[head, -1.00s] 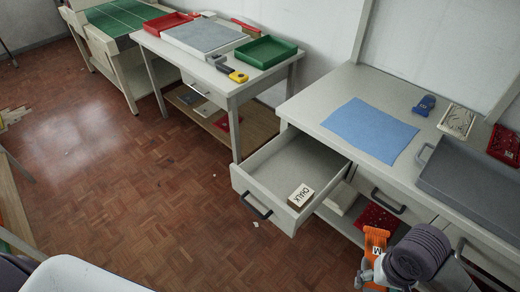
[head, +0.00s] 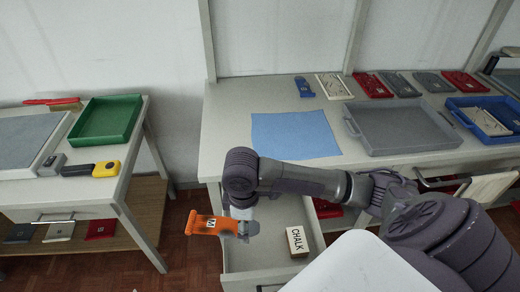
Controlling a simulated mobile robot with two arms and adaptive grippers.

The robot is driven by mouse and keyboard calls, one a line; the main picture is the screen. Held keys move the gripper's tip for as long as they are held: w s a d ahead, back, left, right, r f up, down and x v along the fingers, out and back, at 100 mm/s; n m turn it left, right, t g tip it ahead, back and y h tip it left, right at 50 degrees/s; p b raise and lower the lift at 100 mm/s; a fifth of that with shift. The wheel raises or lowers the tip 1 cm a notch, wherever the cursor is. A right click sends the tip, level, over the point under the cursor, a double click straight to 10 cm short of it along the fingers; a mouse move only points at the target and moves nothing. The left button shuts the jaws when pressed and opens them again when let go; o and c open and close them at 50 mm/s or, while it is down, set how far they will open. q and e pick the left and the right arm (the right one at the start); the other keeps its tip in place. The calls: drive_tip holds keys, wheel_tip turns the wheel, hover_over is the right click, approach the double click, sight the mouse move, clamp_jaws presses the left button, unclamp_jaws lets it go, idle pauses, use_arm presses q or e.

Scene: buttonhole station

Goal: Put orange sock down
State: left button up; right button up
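The orange sock (head: 203,225) is a flat orange piece with a white tag marked M. My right gripper (head: 236,228) is shut on its right end, and the sock sticks out to the left in the air. It appears over the floor gap between the two tables, beside the open drawer (head: 274,247). My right arm comes in from the right and crosses in front of the drawer and the bench edge. My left gripper is not in view.
A chalk box (head: 297,241) stands in the open drawer. The bench holds a blue mat (head: 294,135), bare on top, a grey tray (head: 404,128) and a blue tray (head: 484,118). The left table holds a green tray (head: 106,121) and a yellow-and-black tool (head: 92,169).

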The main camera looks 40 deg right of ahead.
drive_tip(key=w+d+r+n+b, duration=0.4)
drive_tip(key=w+d+n+b, duration=0.5)
drive_tip(key=n, duration=1.1)
drive_tip(key=f, duration=0.4)
drive_tip(key=f+p, duration=0.1)
drive_tip(key=f, duration=0.4)
drive_tip(key=a+f+p, duration=0.1)
drive_tip(key=f, duration=0.3)
drive_tip(key=shift+w+a+f, duration=0.1)
drive_tip(key=shift+w+f, duration=0.05)
drive_tip(key=shift+w, duration=0.2)
drive_tip(key=w+d, duration=0.1)
drive_tip(key=w, duration=0.2)
drive_tip(key=shift+d, duration=0.4)
drive_tip(key=shift+w+d+f+p, duration=0.15)
drive_tip(key=shift+w+f+p, duration=0.05)
drive_tip(key=shift+f+p, duration=0.1)
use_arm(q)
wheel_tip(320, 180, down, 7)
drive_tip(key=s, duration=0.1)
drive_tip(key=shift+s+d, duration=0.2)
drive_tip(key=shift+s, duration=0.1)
use_arm(e)
drive_tip(key=shift+f, duration=0.3)
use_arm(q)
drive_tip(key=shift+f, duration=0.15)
use_arm(e)
drive_tip(key=shift+f, duration=0.1)
drive_tip(key=shift+f, duration=0.5)
